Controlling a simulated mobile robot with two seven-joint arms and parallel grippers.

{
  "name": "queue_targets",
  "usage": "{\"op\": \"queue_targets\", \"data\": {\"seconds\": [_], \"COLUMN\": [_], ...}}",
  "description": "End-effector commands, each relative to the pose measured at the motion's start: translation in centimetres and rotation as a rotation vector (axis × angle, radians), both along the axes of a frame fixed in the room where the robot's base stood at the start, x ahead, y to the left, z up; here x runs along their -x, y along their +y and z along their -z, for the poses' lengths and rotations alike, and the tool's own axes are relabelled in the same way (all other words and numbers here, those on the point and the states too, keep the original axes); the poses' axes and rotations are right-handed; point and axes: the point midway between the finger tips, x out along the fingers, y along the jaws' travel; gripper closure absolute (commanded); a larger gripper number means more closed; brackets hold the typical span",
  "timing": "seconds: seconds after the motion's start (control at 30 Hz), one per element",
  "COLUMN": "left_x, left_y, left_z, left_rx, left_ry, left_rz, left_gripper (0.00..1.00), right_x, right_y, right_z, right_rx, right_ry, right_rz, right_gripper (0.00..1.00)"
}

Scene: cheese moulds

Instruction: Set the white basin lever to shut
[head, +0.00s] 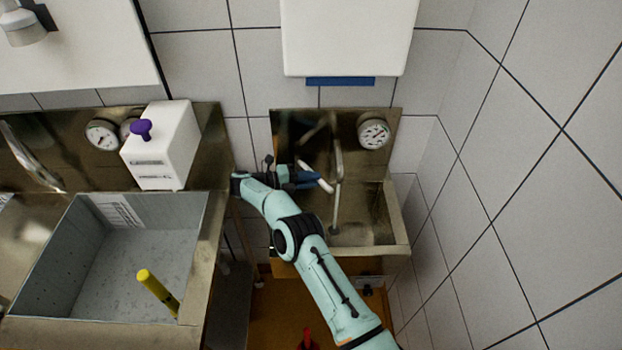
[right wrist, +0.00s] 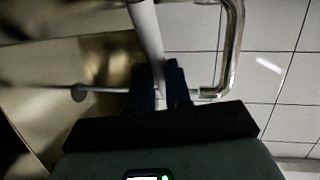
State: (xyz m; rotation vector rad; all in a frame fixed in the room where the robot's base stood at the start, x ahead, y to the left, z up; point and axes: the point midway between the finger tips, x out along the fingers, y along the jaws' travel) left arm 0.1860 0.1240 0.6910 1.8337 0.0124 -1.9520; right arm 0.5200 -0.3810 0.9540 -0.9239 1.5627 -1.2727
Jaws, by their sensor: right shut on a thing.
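The white basin lever (head: 326,185) sticks out at the faucet over the small metal basin (head: 395,215) on the right. My right gripper (head: 308,179) reaches it from the left, with its dark blue fingers shut on it. In the right wrist view the pale lever (right wrist: 146,38) runs down between the two fingers (right wrist: 165,88). The fingers hide part of the lever. The metal spout (head: 338,185) stands just right of the gripper and shows as a bent pipe (right wrist: 234,45) in the right wrist view. My left gripper is not in view.
A round gauge (head: 373,132) sits on the backsplash right of the spout. A white dispenser (head: 350,35) hangs above. At left are a large grey sink (head: 70,260), a white box with a purple knob (head: 160,145) and a yellow handle (head: 157,290). A tiled wall closes the right side.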

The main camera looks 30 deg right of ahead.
Motion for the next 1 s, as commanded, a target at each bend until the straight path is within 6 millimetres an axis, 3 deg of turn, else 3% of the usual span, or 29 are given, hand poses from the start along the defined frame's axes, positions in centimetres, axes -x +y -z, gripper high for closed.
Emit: {"op": "queue_targets", "data": {"seconds": [0.5, 0.53, 0.57, 0.87, 1.0], "left_x": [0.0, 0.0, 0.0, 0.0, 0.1], "left_y": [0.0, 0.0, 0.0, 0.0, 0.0], "left_z": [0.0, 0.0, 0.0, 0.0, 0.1], "left_rx": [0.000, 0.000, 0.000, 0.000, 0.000], "left_ry": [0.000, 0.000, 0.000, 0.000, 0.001], "left_rz": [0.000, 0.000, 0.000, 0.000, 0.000], "left_gripper": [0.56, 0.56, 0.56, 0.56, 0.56], "right_x": [0.1, 0.1, 0.1, 0.0, 0.0], "right_y": [0.0, 0.0, 0.0, 0.0, 0.0], "right_z": [0.1, 0.1, 0.1, 0.0, -1.1], "right_rx": [0.000, 0.001, 0.001, 0.000, 0.000], "right_ry": [0.002, 0.002, 0.002, 0.001, 0.000], "right_rz": [0.016, 0.016, 0.016, 0.013, 0.012], "right_gripper": [1.00, 0.78, 0.71, 0.71, 0.71]}}
